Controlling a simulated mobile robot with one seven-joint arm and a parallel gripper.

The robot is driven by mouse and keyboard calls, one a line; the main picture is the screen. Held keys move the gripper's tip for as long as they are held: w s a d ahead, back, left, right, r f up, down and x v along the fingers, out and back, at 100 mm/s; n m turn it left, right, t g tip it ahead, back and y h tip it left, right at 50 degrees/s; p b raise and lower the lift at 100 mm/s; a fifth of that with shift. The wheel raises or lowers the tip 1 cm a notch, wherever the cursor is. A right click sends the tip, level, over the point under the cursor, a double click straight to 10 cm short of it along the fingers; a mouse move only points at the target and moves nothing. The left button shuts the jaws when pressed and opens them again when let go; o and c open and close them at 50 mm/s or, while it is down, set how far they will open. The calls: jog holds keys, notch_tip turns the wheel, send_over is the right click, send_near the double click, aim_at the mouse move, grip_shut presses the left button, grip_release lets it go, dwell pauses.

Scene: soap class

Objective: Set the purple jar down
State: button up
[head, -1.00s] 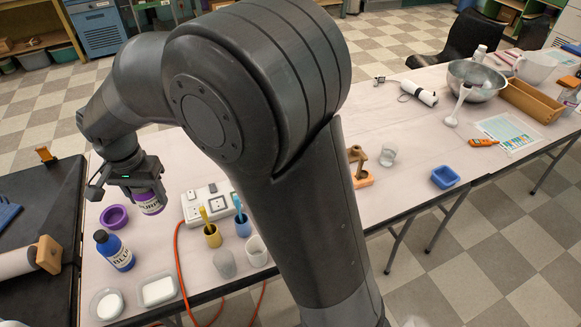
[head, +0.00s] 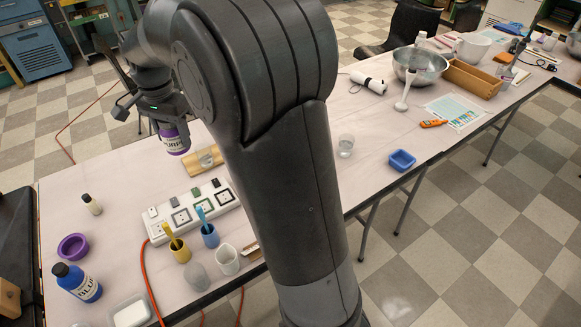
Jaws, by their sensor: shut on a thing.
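The purple jar (head: 174,138) has a white label with purple print and shows purple at its lower end. My gripper (head: 168,118) is shut on it from above, at the upper left in the head view. The jar hangs upright or nearly so. It appears to be above the far part of the white table (head: 120,175), near a wooden block. I cannot tell how high it is above the surface. The fingertips are partly hidden by the gripper body.
A power strip (head: 190,210), a yellow cup (head: 180,250) and a blue cup (head: 210,236) stand nearer. A purple bowl (head: 73,247), blue bottle (head: 77,282) and small bottle (head: 92,204) are left. Table between is clear.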

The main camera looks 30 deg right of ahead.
jog(key=s+d+m, duration=0.2)
jog(key=d+m, duration=0.2)
jog(key=d, duration=1.3)
jog(key=s+d+m, duration=0.3)
jog(key=d+m, duration=0.1)
jog(key=d, duration=1.2)
jog(key=s+d+m, duration=0.7)
jog(key=s+d, duration=1.4)
jog(key=d, duration=0.1)
notch_tip(320, 180, down, 18)
jog(key=w+f, duration=0.2)
jog(key=w, duration=0.2)
jog(key=w+a+f, duration=0.1)
jog(key=w+f, duration=0.1)
jog(key=w, duration=0.1)
jog(key=w+f, duration=0.3)
jog(key=w, duration=0.1)
jog(key=shift+w+a, duration=0.3)
jog(key=shift+a, duration=0.05)
jog(key=shift+f, duration=2)
jog(key=shift+f, duration=0.1)
